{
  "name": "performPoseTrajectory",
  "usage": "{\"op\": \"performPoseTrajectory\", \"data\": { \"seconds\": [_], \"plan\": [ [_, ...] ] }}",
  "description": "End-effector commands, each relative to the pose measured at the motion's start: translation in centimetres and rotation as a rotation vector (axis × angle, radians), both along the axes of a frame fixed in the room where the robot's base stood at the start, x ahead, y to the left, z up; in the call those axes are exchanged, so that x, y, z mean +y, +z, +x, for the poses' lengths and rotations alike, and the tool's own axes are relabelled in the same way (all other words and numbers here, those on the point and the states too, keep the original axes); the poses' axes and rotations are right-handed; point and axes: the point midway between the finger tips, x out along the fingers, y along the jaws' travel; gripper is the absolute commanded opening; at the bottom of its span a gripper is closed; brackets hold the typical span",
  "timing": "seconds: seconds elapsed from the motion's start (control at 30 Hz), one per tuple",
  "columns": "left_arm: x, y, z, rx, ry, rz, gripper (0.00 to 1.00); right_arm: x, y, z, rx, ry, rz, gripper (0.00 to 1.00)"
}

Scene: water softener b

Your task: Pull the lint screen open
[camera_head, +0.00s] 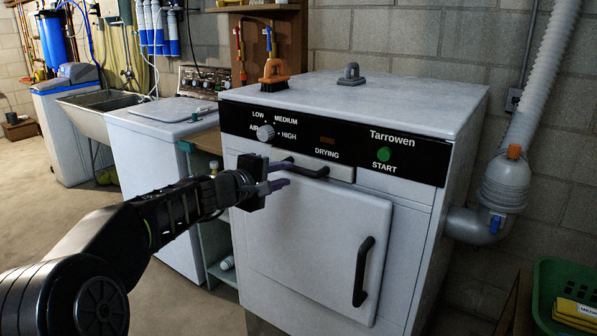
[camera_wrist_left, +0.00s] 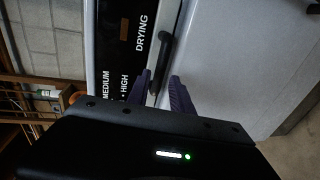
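The lint screen (camera_head: 341,173) is a narrow light-grey panel under the dryer's black control strip. It looks pushed in, about level with the dryer front. Its dark bar handle (camera_head: 308,170) runs sideways across it. My left gripper (camera_head: 278,176) is at the handle's left end, with its purple fingers pointing at the dryer. In the left wrist view, the fingers (camera_wrist_left: 160,90) are spread apart. The near end of the handle (camera_wrist_left: 164,48) shows between or just beyond them; contact cannot be told. My right gripper is not in view.
The dryer door (camera_head: 310,240) below has an upright dark handle (camera_head: 362,271). A brush (camera_head: 273,71) and a grey object (camera_head: 351,75) stand on top of the dryer. A vent duct (camera_head: 505,182) and green basket (camera_head: 548,285) are at right.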

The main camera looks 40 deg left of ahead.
Motion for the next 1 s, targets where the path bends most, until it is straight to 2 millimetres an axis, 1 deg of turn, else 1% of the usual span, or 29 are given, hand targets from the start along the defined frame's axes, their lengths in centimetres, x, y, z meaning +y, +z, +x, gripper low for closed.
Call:
{"op": "performPoseTrajectory", "data": {
  "seconds": [0.33, 0.4, 0.5, 0.6, 0.83, 1.0],
  "plan": [
    [0.0, -1.1, 5.0, 0.003, -0.003, -0.002, 0.27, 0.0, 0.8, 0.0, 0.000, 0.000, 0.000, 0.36],
    [0.1, -1.3, 5.9, 0.003, -0.001, -0.001, 0.27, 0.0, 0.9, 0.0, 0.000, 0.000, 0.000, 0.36],
    [0.1, -1.5, 6.7, 0.002, -0.001, -0.001, 0.27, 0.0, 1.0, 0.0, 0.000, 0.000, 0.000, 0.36],
    [0.1, -1.6, 7.0, 0.002, -0.001, 0.000, 0.27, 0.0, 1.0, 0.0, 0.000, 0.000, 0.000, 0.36],
    [0.1, -1.6, 7.0, 0.002, 0.000, 0.000, 0.26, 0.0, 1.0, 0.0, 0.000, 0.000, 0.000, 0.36],
    [0.1, -1.6, 7.0, 0.002, 0.000, 0.000, 0.12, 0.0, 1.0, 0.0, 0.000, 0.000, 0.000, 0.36]
  ]
}}
